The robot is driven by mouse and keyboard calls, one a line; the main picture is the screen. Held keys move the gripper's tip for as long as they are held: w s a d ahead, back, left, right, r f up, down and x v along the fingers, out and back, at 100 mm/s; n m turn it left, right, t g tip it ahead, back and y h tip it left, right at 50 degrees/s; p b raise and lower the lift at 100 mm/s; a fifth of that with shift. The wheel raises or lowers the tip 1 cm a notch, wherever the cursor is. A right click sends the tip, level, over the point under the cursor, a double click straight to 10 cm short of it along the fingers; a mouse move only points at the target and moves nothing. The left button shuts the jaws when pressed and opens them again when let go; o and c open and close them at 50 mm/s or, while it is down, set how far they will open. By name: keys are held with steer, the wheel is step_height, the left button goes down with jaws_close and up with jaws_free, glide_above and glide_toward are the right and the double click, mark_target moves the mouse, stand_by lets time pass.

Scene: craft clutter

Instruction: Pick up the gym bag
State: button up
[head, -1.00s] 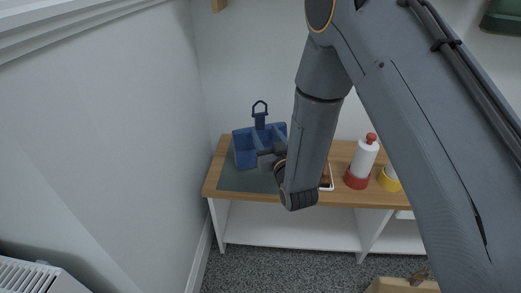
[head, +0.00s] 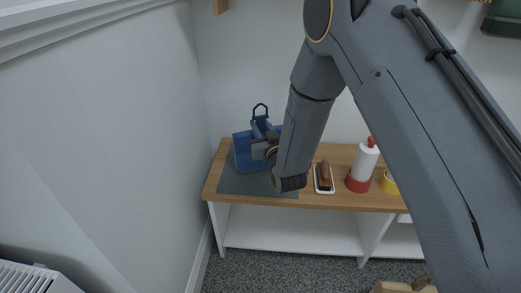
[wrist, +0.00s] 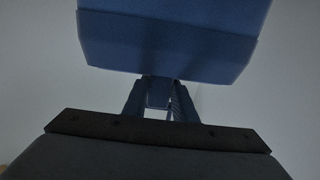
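A blue bag-like block (head: 244,155) stands upright on a grey-green mat at the left of the wooden bench; I take it for the gym bag. A dark blue upright strap (head: 261,112) with a loop rises from it. My gripper (head: 259,147) is in front of the bag and level with its upper part, covering some of it. In the wrist view the blue body (wrist: 170,40) fills the top. My two fingers show below it, with a narrow blue piece (wrist: 157,98) between them and a light gap beside the right finger. Contact is unclear.
The mat (head: 240,186) lies on the bench (head: 340,202). Right of my gripper are a white tray (head: 324,190) holding a brown item, a white bottle with red base and cap (head: 366,161), and a yellow item (head: 389,183). A wall (head: 130,150) is close on the left.

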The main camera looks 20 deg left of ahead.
jaws_close()
steer(key=shift+r, duration=0.1)
step_height(320, 180, up, 10)
steer(key=shift+f+p, duration=0.1)
steer(key=shift+p, duration=0.55)
